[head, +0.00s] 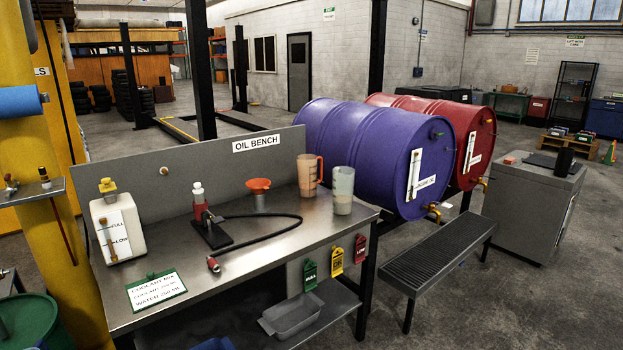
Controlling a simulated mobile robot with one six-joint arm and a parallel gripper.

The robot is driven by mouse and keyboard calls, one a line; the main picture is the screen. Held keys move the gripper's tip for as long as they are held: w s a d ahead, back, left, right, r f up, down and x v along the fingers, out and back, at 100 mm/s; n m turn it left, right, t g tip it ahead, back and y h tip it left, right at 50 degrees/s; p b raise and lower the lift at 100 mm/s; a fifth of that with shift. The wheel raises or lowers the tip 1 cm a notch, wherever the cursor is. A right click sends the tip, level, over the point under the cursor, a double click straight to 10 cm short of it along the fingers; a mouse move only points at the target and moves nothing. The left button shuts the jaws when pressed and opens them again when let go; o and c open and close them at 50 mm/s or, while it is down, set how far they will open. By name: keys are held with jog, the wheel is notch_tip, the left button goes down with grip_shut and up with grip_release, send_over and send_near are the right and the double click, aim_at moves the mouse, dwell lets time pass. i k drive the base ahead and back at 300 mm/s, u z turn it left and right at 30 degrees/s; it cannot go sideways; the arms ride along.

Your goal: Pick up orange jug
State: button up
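The orange jug (310,176) stands upright on the steel oil bench (240,255), near its back right part. Its handle faces right. A clear jug (342,190) stands close beside it on the right and slightly nearer. My gripper is not in view.
An orange funnel (259,186), a red-bottled tool with a black hose (210,222) and a white coolant tank (117,228) stand left of the jugs. The bench's raised back panel (215,165) is behind. A blue drum (365,150) lies behind right. The front right bench top is clear.

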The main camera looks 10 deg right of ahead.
aim_at(306, 165)
jog(key=u, duration=0.05)
jog(key=i, duration=0.95)
jog(key=z, duration=0.15)
jog(key=k, duration=0.25)
jog(key=u, duration=3)
